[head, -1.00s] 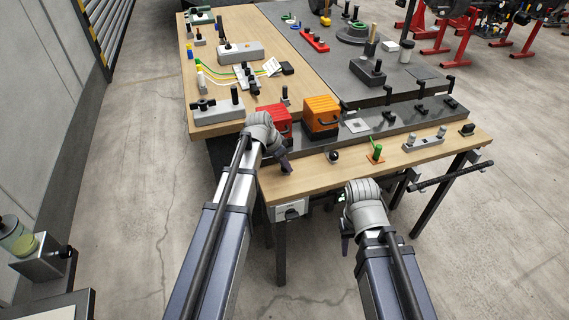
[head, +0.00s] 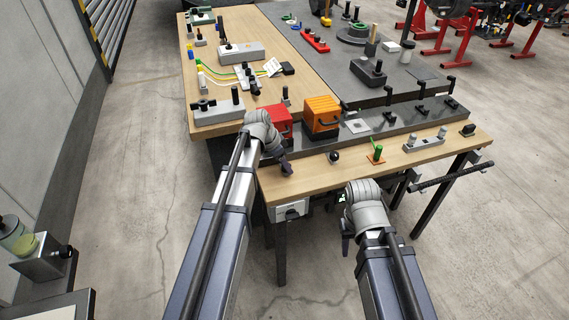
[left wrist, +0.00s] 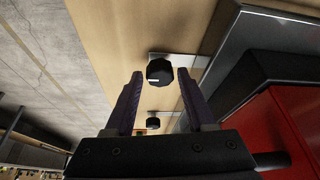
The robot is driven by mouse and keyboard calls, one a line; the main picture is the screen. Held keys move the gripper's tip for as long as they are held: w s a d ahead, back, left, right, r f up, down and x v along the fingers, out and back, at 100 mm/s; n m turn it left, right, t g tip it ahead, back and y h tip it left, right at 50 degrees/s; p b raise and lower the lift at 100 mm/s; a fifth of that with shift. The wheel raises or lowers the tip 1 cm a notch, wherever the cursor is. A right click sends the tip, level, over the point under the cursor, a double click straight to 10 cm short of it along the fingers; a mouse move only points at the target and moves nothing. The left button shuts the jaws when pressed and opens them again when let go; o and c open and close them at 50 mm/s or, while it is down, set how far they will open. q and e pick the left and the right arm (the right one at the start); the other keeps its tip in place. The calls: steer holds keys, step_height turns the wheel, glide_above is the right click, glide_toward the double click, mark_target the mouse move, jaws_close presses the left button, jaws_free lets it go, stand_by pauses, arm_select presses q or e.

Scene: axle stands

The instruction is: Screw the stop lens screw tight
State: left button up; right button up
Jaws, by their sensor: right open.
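In the left wrist view a black knob (left wrist: 160,71) with a small white mark sits on a pale metal plate (left wrist: 192,61) on the wooden bench. My left gripper (left wrist: 160,78) is open, its two dark fingers on either side of the knob with gaps visible; I cannot tell how far above it they are. A second black knob (left wrist: 152,124) shows nearer the palm. In the head view my left gripper (head: 286,166) points down at the bench's near left corner and hides the knob. My right gripper (head: 346,243) is open and empty, off the bench's front edge.
A red box (head: 274,121) and an orange box (head: 321,115) stand just behind my left gripper. A black ball knob (head: 334,156), a green post (head: 377,151) and a grey block (head: 424,142) stand to the right on the bench. Bare wood lies between them.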

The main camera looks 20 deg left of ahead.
arm_select(q)
steer(key=shift+o, duration=1.2)
steer(key=p+v, duration=0.7)
steer(key=v, duration=0.1)
steer(key=shift+f, duration=0.1)
